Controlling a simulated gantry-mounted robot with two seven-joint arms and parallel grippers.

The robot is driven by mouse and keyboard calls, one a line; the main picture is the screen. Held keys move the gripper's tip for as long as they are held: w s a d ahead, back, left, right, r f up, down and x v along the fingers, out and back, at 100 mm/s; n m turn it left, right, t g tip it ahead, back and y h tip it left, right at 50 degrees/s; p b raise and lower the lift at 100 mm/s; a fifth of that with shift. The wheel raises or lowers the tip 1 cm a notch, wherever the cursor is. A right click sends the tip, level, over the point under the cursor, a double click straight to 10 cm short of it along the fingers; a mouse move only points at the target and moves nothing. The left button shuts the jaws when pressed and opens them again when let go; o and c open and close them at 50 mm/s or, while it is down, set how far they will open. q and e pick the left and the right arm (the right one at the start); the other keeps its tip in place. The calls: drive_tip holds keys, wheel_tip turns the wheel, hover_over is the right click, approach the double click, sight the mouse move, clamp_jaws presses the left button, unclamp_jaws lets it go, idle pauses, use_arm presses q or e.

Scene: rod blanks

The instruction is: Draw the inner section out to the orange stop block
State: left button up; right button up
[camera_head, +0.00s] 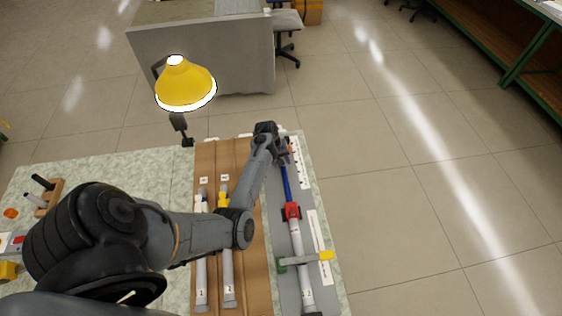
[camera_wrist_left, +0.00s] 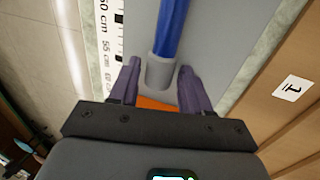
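The inner section is a blue rod (camera_head: 286,184) standing out of the red collar (camera_head: 291,211) on a grey outer tube (camera_head: 302,265). In the left wrist view, the blue rod (camera_wrist_left: 172,28) ends in a grey cap (camera_wrist_left: 160,73). The orange stop block (camera_wrist_left: 157,103) shows just past that cap; whether they touch is unclear. My left gripper (camera_head: 284,152) is at the rod's far end. In the wrist view its fingers (camera_wrist_left: 159,70) stand on either side of the cap, very close; their grip is unclear. My right gripper is out of view.
A green and yellow clamp (camera_head: 305,261) crosses the outer tube. A white scale (camera_wrist_left: 112,45) runs beside the rod. Two more rods (camera_head: 201,270) (camera_head: 228,270) lie on the brown board under my left arm. A yellow lamp (camera_head: 186,85) stands at the table's back.

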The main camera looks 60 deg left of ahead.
use_arm(q)
drive_tip(key=shift+o, duration=0.6)
drive_tip(key=d+p+v, duration=0.1)
drive_tip(key=v, duration=0.9)
drive_tip(key=shift+a+r+p, duration=0.4)
drive_tip(key=shift+a, duration=0.1)
drive_tip(key=shift+s, duration=0.1)
drive_tip(key=shift+s, duration=0.1)
